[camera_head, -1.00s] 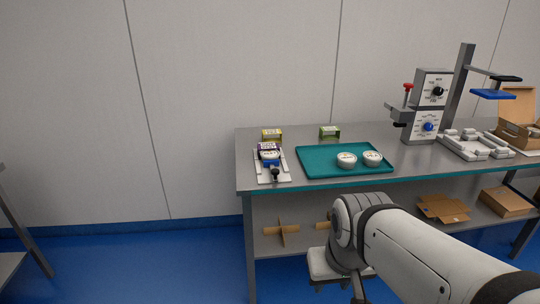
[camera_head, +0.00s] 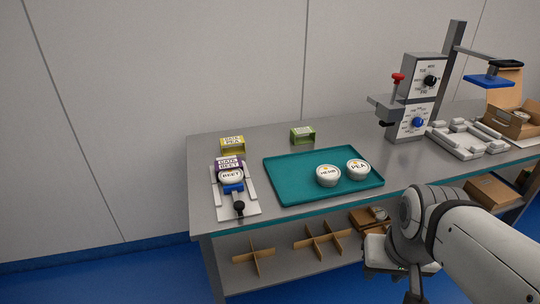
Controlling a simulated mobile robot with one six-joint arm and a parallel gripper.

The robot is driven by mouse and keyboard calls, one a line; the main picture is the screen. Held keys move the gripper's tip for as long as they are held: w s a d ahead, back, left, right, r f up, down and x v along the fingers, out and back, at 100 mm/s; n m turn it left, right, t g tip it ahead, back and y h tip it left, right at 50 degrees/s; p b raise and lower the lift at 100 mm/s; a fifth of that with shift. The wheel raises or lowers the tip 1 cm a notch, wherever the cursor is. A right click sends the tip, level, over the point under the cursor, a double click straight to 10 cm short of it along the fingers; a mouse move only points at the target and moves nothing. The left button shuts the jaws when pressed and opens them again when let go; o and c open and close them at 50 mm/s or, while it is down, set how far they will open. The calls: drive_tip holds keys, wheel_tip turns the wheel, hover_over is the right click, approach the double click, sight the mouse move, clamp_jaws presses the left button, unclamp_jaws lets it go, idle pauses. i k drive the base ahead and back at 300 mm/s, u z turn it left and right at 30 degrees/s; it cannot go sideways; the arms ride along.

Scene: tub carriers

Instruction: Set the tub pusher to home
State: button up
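The tub pusher is a blue block (camera_head: 232,187) with a black knob (camera_head: 239,207) at its front end, on a white slide base (camera_head: 222,204) at the table's left. The blue block sits against a white tub marked BEET (camera_head: 231,175). A purple label block (camera_head: 229,163) stands behind that tub. My gripper (camera_head: 408,290) is low at the bottom right, below the tabletop level in the picture and well apart from the pusher. Its fingers are small and partly cut off, so its opening is unclear.
A teal tray (camera_head: 290,180) holds tubs marked HERB (camera_head: 327,175) and PEA (camera_head: 357,169). Yellow (camera_head: 232,145) and green (camera_head: 302,135) label blocks stand behind. A dial machine (camera_head: 418,95) with a red knob and a white fixture (camera_head: 466,140) stand right. Cardboard dividers (camera_head: 322,243) lie below.

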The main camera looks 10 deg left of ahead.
sight(238, 205)
drive_tip(key=u, duration=0.25)
drive_tip(key=i, duration=0.85)
drive_tip(key=u, duration=0.65)
